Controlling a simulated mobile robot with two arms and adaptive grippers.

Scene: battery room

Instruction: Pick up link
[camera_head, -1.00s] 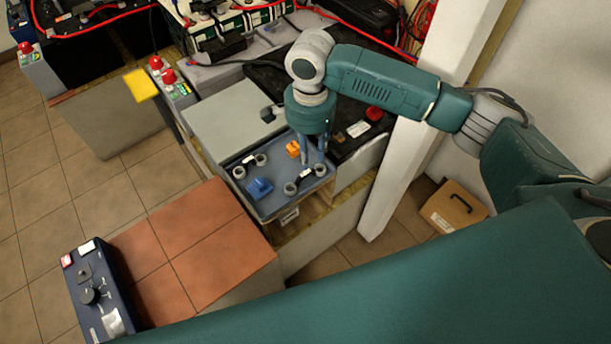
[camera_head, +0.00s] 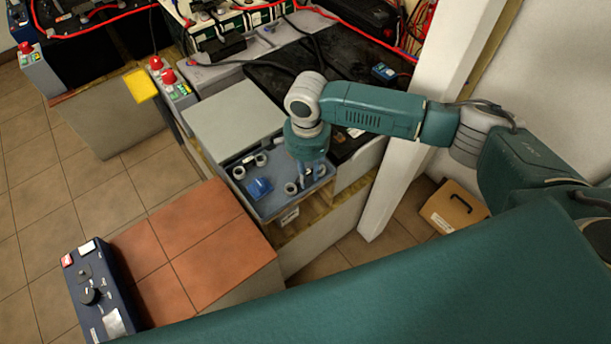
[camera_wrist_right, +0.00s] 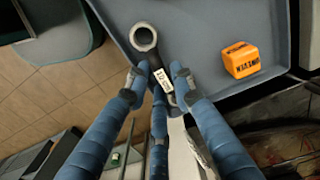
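A dark link with grey ring ends and a white label (camera_wrist_right: 163,82) lies on the blue-grey tray (camera_wrist_right: 200,22). In the wrist view one ring (camera_wrist_right: 143,37) shows clearly; the far end is hidden by my fingers. My right gripper (camera_wrist_right: 158,78) points down at the tray, its fingertips on both sides of the link near the label, with a gap visible; it looks open. In the head view the right gripper (camera_head: 313,178) covers much of this link, with a ring (camera_head: 291,188) showing. A second link (camera_head: 249,165) lies at the tray's upper left. My left gripper is not in view.
An orange cube (camera_wrist_right: 241,60) sits on the tray right of the link. A blue block (camera_head: 260,188) is also on the tray. A grey box (camera_head: 233,120) adjoins the tray behind, and a white post (camera_head: 395,180) stands to the right.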

